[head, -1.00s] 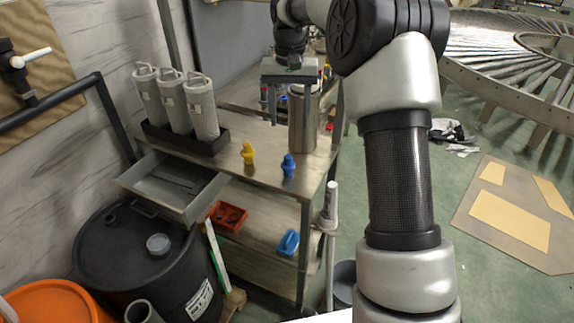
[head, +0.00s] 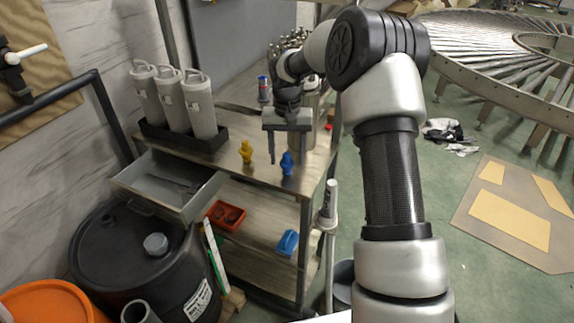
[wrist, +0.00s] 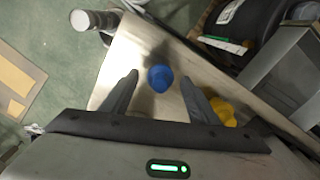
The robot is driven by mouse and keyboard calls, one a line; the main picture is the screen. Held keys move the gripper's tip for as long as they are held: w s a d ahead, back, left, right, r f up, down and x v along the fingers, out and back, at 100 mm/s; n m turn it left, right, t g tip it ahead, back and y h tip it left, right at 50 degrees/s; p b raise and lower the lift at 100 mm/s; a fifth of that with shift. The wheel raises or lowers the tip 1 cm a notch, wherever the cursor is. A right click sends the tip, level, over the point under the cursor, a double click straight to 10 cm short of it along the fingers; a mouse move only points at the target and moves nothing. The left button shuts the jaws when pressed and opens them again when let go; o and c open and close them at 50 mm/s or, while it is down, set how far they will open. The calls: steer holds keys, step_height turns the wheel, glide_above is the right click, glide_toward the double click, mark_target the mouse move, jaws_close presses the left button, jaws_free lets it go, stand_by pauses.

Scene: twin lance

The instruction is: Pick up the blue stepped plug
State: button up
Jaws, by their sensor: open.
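The blue stepped plug (head: 287,164) stands upright on the bench top (head: 228,163) near its front right corner. In the wrist view the blue plug (wrist: 160,78) shows from above, between the two fingers and a little beyond their tips. My gripper (head: 285,162) is open and empty, pointing down over the plug. The fingers (wrist: 158,88) stand to either side of the plug in the wrist view, apart from it as far as I can see. A yellow plug (head: 246,152) stands to the left, and in the wrist view it (wrist: 223,110) lies just outside one finger.
A black rack (head: 185,139) with three grey canisters stands on the bench at left. A metal cylinder (head: 310,120) stands behind my gripper. An open drawer (head: 165,185) juts out at left. A lower shelf holds a red tray (head: 226,215) and a blue object (head: 287,242).

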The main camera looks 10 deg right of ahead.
steer(key=shift+f, duration=0.35)
steer(key=shift+r, duration=0.1)
steer(key=c, duration=1.1)
